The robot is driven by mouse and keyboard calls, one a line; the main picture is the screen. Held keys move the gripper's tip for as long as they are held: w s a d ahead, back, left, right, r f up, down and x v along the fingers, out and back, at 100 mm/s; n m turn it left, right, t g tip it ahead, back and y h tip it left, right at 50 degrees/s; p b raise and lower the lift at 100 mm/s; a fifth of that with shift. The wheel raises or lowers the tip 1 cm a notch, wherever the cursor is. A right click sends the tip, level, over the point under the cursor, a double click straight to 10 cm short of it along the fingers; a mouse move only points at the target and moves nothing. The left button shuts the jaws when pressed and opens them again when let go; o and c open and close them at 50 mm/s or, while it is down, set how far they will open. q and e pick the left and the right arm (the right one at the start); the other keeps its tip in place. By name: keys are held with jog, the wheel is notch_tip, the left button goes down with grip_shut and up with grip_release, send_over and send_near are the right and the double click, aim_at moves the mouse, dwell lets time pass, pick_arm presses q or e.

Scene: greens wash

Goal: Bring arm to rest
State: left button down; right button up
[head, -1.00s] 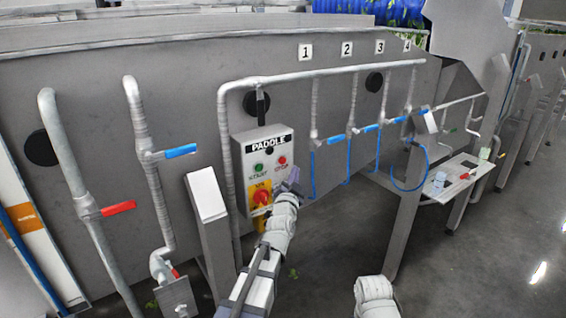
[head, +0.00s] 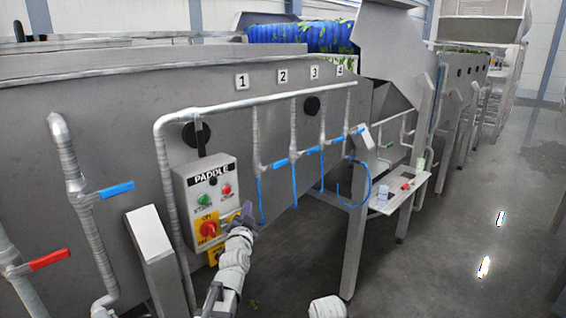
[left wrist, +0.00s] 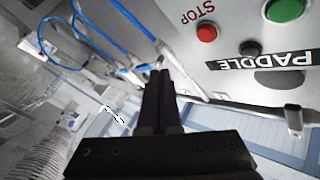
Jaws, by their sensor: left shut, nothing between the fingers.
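My left gripper (head: 247,210) is in front of the grey paddle control box (head: 208,204), near its lower right side. In the left wrist view, its dark fingers (left wrist: 159,84) are together with nothing between them. The box has a green start button (head: 204,201), a red stop button (head: 226,189) and a red rotary switch on a yellow plate (head: 208,229). The green button (left wrist: 284,10) and red button (left wrist: 207,33) also show upside down in the left wrist view. The gripper looks apart from the box. A pale part of my other arm shows at the bottom edge; its gripper is out of view.
Blue-handled valves (head: 280,163) and hanging blue hoses (head: 294,185) are right of the box. A small white shelf (head: 404,187) stands further right. A slanted grey post (head: 152,250) is left of the box. The floor (head: 450,240) at the right is open.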

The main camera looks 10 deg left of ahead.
pick_arm(q)
jog(key=s+d+f+g+h+b, duration=0.2)
jog(key=s+d+f+g, duration=0.35)
jog(key=d+f, duration=0.35)
jog(key=s+d+f+g+h+b, duration=0.2)
jog(key=s+d+f+g, duration=0.35)
jog(key=f, duration=0.65)
jog(key=s+f+n+g+y+b, duration=0.1)
jog(key=s+f+g, duration=0.3)
jog(key=s, duration=0.7)
jog(key=s+f+n+g+y+b, duration=0.1)
jog(key=s+f, duration=0.5)
jog(key=s, duration=0.6)
jog(key=g+y+b, duration=0.1)
jog(key=g+y, duration=0.1)
jog(key=g, duration=0.1)
jog(key=shift+n, duration=0.3)
jog(key=shift+a, duration=0.15)
